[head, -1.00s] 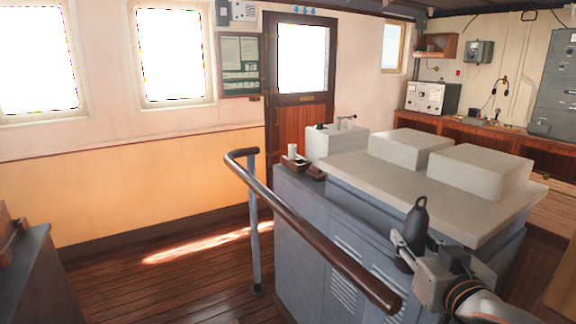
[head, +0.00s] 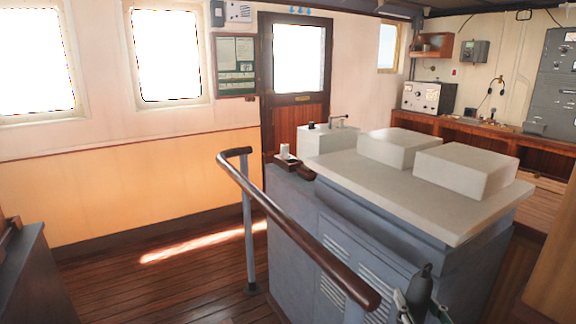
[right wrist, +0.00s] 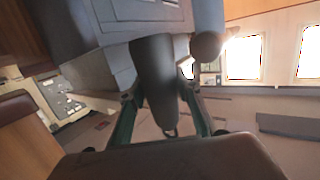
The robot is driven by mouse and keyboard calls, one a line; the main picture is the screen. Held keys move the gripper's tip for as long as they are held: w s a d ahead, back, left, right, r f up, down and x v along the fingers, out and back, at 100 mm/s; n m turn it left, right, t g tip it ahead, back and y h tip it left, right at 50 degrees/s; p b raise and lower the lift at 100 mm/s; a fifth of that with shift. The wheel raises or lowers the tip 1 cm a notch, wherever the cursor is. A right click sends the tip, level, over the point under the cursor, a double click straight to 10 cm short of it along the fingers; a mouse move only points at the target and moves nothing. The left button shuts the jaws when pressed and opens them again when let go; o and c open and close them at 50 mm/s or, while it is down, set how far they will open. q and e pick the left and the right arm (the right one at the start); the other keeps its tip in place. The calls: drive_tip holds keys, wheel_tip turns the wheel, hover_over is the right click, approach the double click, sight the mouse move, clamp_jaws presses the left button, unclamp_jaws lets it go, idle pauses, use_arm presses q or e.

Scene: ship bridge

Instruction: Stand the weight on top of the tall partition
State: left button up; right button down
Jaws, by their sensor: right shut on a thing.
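The weight (head: 420,286) is a dark grey, rounded body with a narrow knob at its upper end. It is upright at the bottom right of the head view, in front of the grey cabinet. My right gripper (head: 422,311) is shut on it, and only the fingers show at the frame's bottom edge. In the right wrist view the weight (right wrist: 155,80) sits between the two fingers (right wrist: 160,117). I cannot tell for certain which surface is the tall partition. My left gripper is out of view.
A grey louvred cabinet (head: 300,240) with a pale worktop (head: 400,190) and white blocks (head: 465,172) fills the centre right. A brown handrail (head: 290,230) runs along its near side, close to the weight. A wooden panel (head: 555,270) stands at right. The floor at left is clear.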

drive_tip(key=s+f, duration=0.4)
drive_tip(key=shift+s+a+f+n+y, duration=0.2)
drive_tip(key=shift+a+n+y, duration=0.1)
drive_tip(key=shift+a+n, duration=0.15)
drive_tip(key=shift+d, duration=0.1)
